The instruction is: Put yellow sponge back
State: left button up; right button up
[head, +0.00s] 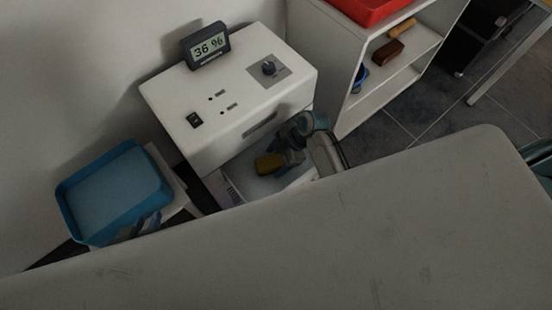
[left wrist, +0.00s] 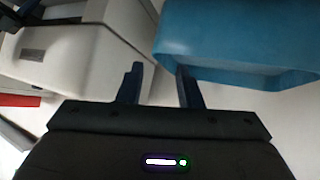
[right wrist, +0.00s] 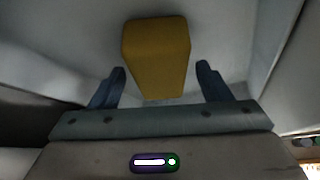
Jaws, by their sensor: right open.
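The yellow sponge (head: 268,164) lies on a pale surface in front of the white instrument box (head: 200,101), partly hidden by my right gripper. In the right wrist view the sponge (right wrist: 157,55) sits in a pale, walled space, ahead of and between the fingers. My right gripper (right wrist: 162,85) is open, with gaps on both sides of the sponge; it also shows beside the sponge in the head view (head: 284,159). My left gripper (left wrist: 160,85) is open and empty, near the blue tray (left wrist: 235,38). The blue tray (head: 67,207) is at the left in the head view.
A digital display reading 36 % (head: 208,46) stands on the instrument box. A white shelf unit (head: 392,92) with a red tray (head: 372,10) on top stands to the right. A large grey surface (head: 300,250) fills the foreground of the head view.

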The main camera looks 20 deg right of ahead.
jog(key=p+v, duration=0.2)
jog(key=v, duration=1)
jog(key=s+m+t, duration=0.1)
jog(key=s+m, duration=0.1)
jog(key=m, duration=0.1)
jog(key=s+m+t+h, duration=0.1)
jog(key=s+m, duration=0.2)
jog(key=s+d+m+t+h, duration=0.1)
jog(key=s+m+t, duration=0.1)
jog(key=m, duration=0.1)
jog(key=shift+s+f, duration=0.1)
jog(key=shift+s, duration=0.3)
pick_arm(q)
jog(key=shift+s+a+r+m+g+y, duration=0.3)
jog(key=shift+s+a+r+m+g, duration=0.2)
jog(key=shift+g, duration=0.5)
pick_arm(e)
jog(key=s+d+r+m+t+h, duration=0.2)
jog(key=s+r+m, duration=0.3)
jog(key=m, duration=0.3)
jog(key=shift+s+d+r+t+h, duration=0.15)
jog(key=shift+d+r+t+h, duration=0.25)
jog(key=shift+r+t, duration=0.45)
jog(key=shift+a, duration=0.1)
